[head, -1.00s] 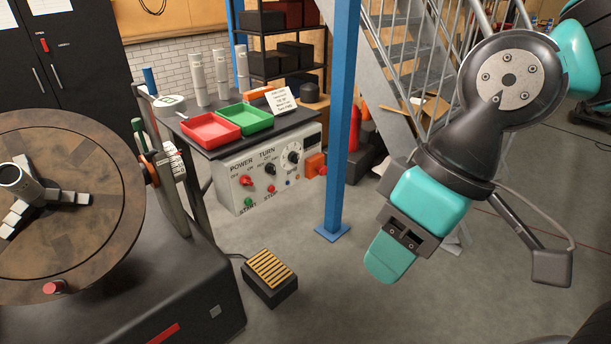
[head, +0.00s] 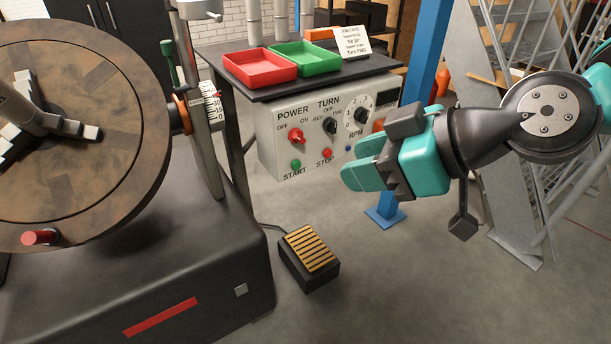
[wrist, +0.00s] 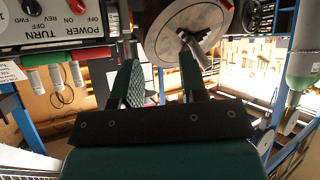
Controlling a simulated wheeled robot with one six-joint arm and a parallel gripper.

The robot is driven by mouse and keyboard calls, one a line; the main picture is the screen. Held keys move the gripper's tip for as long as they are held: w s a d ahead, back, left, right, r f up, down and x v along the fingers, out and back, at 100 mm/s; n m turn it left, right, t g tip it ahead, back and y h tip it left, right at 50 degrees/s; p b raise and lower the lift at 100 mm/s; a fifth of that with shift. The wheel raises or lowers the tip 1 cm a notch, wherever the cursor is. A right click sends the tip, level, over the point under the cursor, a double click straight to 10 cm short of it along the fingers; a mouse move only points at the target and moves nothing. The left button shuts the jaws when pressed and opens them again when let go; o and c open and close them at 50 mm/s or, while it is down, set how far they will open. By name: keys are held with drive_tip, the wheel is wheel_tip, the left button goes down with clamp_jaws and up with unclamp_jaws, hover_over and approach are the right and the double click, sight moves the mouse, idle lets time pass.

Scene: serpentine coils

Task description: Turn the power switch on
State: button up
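The power switch (head: 296,136) is a red knob under the word POWER on a grey control panel (head: 268,150), between OFF on the left and ON on the right. It appears turned toward OFF, though it is small. In the wrist view the picture is turned over, and the red switch (wrist: 77,7) shows at the top left edge. My gripper (head: 358,163) is right of the switch in the head view, apart from it, in front of the panel's right part. In the wrist view my gripper (wrist: 162,80) has its two teal fingers spread, with nothing between them.
A black TURN knob (head: 330,125), a green START button (head: 295,164) and a red STOP button (head: 327,153) surround the switch. A red tray (head: 258,68) and green tray (head: 304,62) sit above. A large round table (head: 110,140) stands left; a pedal (head: 310,255) lies on the floor.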

drive_tip(key=w+a+f+n+t+y+b, duration=0.1)
drive_tip(key=w+f+n+t+y+b, duration=0.15)
drive_tip(key=w+f+b, duration=0.4)
drive_tip(key=t+h+b, duration=0.2)
drive_tip(key=t+b, duration=0.4)
drive_tip(key=t, duration=0.1)
approach(300, 139)
drive_tip(key=p+x, duration=0.7)
drive_tip(key=p, duration=0.6)
drive_tip(key=shift+w+a+r+p, duration=0.1)
drive_tip(key=shift+w+a+p, duration=0.05)
drive_tip(key=shift+p, duration=0.25)
drive_tip(key=shift+w+a+f, duration=0.2)
drive_tip(key=shift+w+a, duration=0.1)
drive_tip(key=shift+w, duration=0.2)
clamp_jaws()
